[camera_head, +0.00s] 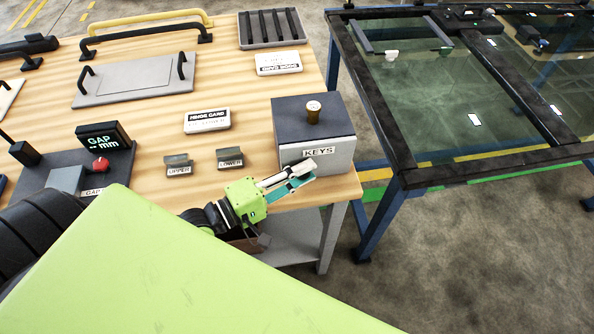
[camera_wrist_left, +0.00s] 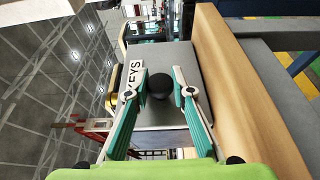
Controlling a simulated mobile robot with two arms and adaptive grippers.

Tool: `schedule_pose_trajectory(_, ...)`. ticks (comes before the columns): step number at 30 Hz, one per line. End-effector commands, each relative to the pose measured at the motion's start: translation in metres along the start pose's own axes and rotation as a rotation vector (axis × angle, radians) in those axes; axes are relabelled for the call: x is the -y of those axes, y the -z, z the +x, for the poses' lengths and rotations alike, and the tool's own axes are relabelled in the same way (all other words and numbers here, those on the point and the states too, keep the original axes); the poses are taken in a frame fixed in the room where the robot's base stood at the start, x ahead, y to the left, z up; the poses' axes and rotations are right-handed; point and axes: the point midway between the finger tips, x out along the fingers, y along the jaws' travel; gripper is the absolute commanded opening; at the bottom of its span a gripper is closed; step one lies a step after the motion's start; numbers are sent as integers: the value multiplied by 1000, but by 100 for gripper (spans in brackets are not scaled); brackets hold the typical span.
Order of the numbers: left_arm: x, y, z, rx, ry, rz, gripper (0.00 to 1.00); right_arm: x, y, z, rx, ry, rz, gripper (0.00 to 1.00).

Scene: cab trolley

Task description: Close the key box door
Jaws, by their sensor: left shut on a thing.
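The key box (camera_head: 288,124) has a dark top and stands at the front right corner of the wooden bench. Its light grey door (camera_head: 338,160) with a KEYS label faces the front edge. No gap shows between door and box from here. My left gripper (camera_head: 308,173) is at the door's face, low under the label. In the left wrist view, the door (camera_wrist_left: 180,60) fills the middle and its round black knob (camera_wrist_left: 159,84) sits between my left fingers (camera_wrist_left: 160,78), which are shut on it. The right gripper is not in view.
A glass-topped frame (camera_head: 460,90) stands to the right, across a floor gap.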

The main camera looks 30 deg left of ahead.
Motion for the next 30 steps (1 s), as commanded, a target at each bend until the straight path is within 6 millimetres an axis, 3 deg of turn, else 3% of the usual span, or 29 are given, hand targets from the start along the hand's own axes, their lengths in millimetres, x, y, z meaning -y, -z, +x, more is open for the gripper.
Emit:
schedule_pose_trajectory(11, -1, 3, 1, -1, -2, 5, 0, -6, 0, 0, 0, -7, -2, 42)
schedule_pose_trajectory(12, -1, 3, 1, -1, -2, 6, 24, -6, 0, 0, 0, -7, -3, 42)
schedule_pose_trajectory(14, -1, 3, 1, -1, -2, 6, 39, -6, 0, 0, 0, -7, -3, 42)
schedule_pose_trajectory(30, 0, 0, -3, 2, 2, 3, 39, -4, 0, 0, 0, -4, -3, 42)
